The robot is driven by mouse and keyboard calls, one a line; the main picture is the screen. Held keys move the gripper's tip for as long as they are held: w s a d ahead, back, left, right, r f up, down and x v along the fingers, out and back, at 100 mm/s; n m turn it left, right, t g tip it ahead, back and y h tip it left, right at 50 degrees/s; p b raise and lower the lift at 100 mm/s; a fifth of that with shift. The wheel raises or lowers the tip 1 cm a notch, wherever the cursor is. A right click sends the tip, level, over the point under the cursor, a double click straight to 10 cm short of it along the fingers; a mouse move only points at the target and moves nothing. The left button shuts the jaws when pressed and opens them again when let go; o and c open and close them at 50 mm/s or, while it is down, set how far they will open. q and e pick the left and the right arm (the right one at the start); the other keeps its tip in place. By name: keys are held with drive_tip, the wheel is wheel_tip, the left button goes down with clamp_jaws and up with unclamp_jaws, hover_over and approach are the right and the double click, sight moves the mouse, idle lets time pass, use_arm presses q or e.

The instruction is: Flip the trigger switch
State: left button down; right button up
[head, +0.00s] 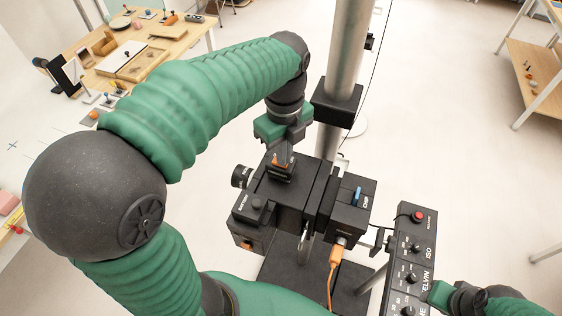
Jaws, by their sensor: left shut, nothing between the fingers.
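A black camera-like device (290,205) is mounted on a stand in the middle of the head view. My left gripper (281,166) reaches down from above and is shut and empty at the device's top. An orange part shows at its fingertips; I cannot tell whether they touch it. A small blue lever (357,195) stands on the device's right block. A black control panel (412,262) with a red button and several knobs is to the right. I cannot tell which part is the trigger switch. My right gripper (438,294) is beside the panel's lower right; its fingers are unclear.
A metal pole (347,60) rises right behind the device, with a black clamp (337,102). An orange cable (335,268) hangs from the device's front. A wooden table (188,44) with props is at the upper left. A shelf (535,75) stands at the right. Open floor lies between.

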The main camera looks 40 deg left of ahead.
use_arm(q)
drive_tip(key=shift+a+r+p, duration=0.2)
drive_tip(key=shift+r+p, duration=1.4)
drive_tip(key=shift+p, duration=0.05)
wheel_tip(320, 180, up, 4)
drive_tip(key=p, duration=0.3)
drive_tip(key=shift+d+f, duration=0.1)
drive_tip(key=shift+f, duration=0.1)
